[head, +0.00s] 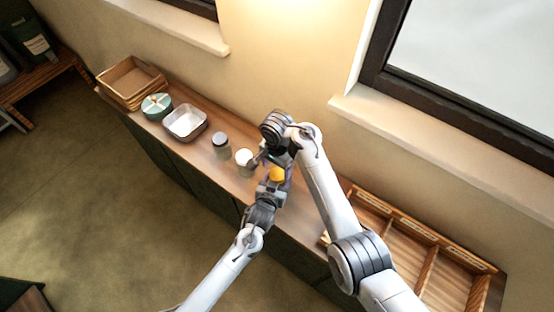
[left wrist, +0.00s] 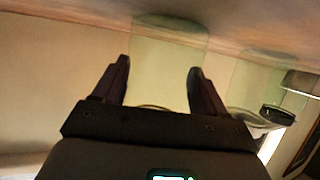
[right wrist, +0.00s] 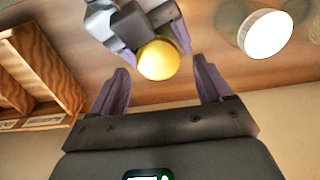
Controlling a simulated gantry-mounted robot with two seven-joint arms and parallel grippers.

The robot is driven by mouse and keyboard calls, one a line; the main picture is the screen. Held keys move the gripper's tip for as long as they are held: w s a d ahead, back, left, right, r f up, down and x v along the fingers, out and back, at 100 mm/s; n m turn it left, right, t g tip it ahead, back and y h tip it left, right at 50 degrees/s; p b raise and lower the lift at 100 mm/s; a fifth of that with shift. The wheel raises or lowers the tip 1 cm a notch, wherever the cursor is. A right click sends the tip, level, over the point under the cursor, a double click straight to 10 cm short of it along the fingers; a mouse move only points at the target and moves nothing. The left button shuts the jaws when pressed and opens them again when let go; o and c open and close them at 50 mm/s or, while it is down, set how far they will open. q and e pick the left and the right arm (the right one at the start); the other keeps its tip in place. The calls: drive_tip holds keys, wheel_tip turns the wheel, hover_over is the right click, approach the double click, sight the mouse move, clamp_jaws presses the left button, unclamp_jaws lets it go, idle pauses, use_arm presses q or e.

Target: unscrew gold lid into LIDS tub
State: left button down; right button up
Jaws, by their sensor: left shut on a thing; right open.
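The gold lid (head: 277,174) sits on a clear jar held over the counter; it also shows in the right wrist view (right wrist: 158,60). My left gripper (head: 270,183) is shut on this jar, whose pale glass (left wrist: 165,75) shows between the fingers in the left wrist view. My right gripper (right wrist: 160,82) is open, with its fingers pointing at the gold lid and apart on either side of it. I see no readable LIDS mark, so I cannot tell which container is the LIDS tub.
A white-lidded jar (head: 243,157) and a grey-lidded jar (head: 220,140) stand left of my grippers. Further left are a metal tub (head: 186,137), a green round tin (head: 156,106) and a wooden basket (head: 112,93). A divided wooden tray (head: 405,250) with small labels lies at right.

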drive_tip(key=shift+f, duration=1.45)
drive_tip(key=shift+c, duration=0.4)
drive_tip(key=c, duration=1)
drive_tip(key=n, duration=0.4)
drive_tip(key=shift+r, duration=0.1)
drive_tip(key=n, duration=0.6)
drive_tip(key=shift+a, duration=0.15)
drive_tip(key=o, duration=1.1)
drive_tip(key=shift+o, duration=0.2)
drive_tip(key=shift+s, duration=0.1)
